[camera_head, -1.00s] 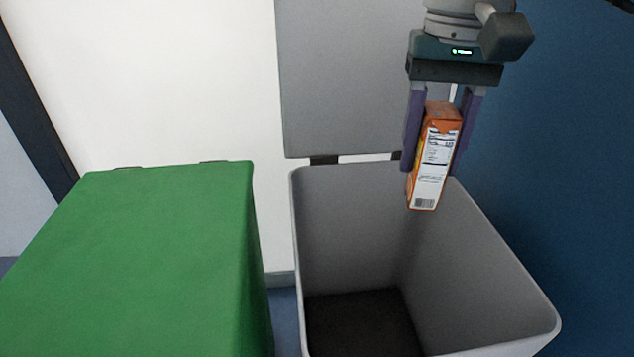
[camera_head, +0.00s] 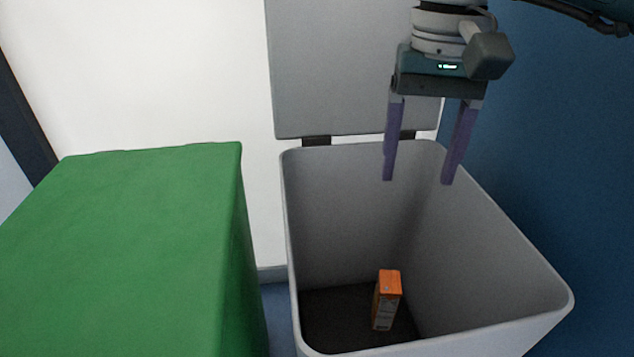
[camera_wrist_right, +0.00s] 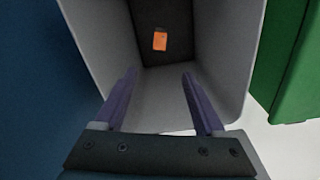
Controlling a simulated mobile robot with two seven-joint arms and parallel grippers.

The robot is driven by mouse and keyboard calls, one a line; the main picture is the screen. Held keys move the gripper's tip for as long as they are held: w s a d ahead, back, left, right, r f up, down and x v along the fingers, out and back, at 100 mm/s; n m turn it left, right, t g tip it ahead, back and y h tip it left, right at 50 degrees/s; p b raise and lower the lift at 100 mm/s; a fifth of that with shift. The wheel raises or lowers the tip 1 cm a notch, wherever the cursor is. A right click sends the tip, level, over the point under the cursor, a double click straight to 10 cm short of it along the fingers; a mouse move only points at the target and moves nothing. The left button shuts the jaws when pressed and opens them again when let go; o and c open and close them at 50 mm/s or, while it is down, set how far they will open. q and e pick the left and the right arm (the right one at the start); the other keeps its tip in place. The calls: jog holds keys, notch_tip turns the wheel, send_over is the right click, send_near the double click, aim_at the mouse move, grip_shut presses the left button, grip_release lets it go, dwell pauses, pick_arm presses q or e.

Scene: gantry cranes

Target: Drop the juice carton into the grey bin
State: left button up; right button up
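The orange juice carton (camera_head: 387,300) is inside the grey bin (camera_head: 290,235), upright at or near its dark floor. It also shows in the right wrist view (camera_wrist_right: 160,41), small, down inside the bin (camera_wrist_right: 85,30). My right gripper (camera_head: 417,182) is open and empty above the back part of the bin, fingers pointing down, well apart from the carton. Its two purple fingers are spread in the right wrist view (camera_wrist_right: 159,72). My left gripper is in neither view.
The bin's lid (camera_head: 350,70) stands raised at the back against a white wall. A closed green bin (camera_head: 120,240) stands to the left, with a narrow gap between. A blue wall (camera_head: 560,130) is close on the right.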

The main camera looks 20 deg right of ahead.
jog(key=shift+o, duration=0.6)
jog(key=shift+r, duration=0.1)
notch_tip(320, 180, up, 10)
jog(key=p, duration=0.4)
jog(key=shift+a, duration=0.1)
